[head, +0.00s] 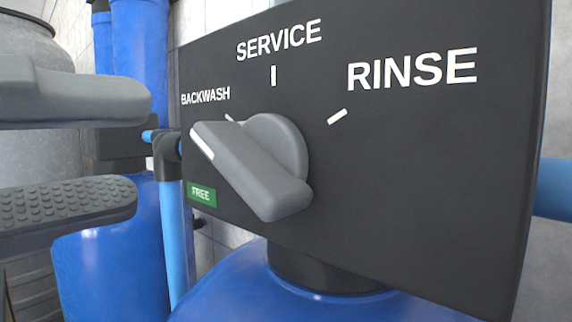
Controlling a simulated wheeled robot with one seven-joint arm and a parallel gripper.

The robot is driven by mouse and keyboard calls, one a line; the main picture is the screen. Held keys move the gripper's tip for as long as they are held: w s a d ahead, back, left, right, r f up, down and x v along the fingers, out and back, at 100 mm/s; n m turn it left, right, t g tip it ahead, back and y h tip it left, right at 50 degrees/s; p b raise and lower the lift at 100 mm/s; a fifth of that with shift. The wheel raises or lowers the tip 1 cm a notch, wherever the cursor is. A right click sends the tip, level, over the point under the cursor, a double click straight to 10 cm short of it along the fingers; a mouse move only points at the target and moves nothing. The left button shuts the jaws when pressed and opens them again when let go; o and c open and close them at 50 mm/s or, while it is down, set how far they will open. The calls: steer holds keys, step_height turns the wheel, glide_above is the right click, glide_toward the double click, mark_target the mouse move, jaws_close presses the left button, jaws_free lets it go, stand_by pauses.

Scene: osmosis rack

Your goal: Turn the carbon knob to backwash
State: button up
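The grey knob (252,170) sits on a black control panel (400,170) in the head view. Its bar is tilted, and the white-marked end points up and left to the BACKWASH label (205,96). The SERVICE label (279,40) is above the knob, and the RINSE label (412,69) is at the upper right. A green FREE tag (201,194) is at the panel's lower left. My gripper (142,148) is at the left edge, its two grey fingers apart with nothing between them. It is left of the knob and does not appear to touch it.
A blue tank (290,296) with a dark neck stands below the panel. Another blue tank (110,250) and blue pipes (173,240) are behind my gripper. A large grey barrel (30,45) stands at the far left. The space in front of the panel's right half looks clear.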

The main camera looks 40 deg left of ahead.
steer(key=shift+s+a, duration=0.1)
steer(key=shift+s, duration=1.25)
